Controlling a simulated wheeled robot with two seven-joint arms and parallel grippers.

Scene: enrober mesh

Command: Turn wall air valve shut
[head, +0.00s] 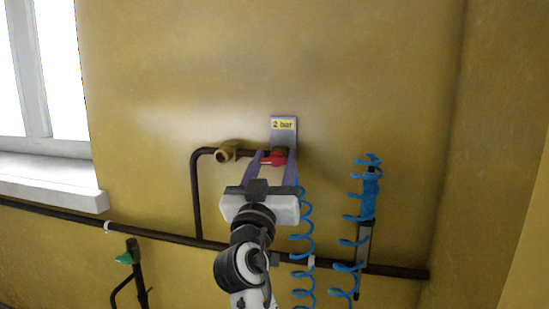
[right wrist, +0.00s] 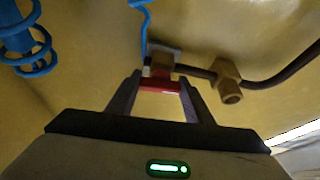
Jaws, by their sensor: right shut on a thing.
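The wall air valve shows by its red handle (head: 273,159), at the end of a dark pipe under a "2 bar" plate (head: 284,125). The handle looks roughly level, along the pipe's line. My right gripper (head: 275,162) reaches up to the wall with one finger on each side of the handle and is shut on it. In the right wrist view the red handle (right wrist: 160,86) lies between the fingertips (right wrist: 160,82). The gripper and arm hide part of the valve. My left gripper is not in view.
A brass fitting (head: 227,151) sits on the pipe left of the valve. Blue coiled hoses (head: 303,240) (head: 368,190) hang to the right. A dark pipe (head: 170,236) runs along the wall below. A green-handled valve (head: 125,258) is at lower left, beneath a window sill (head: 50,180).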

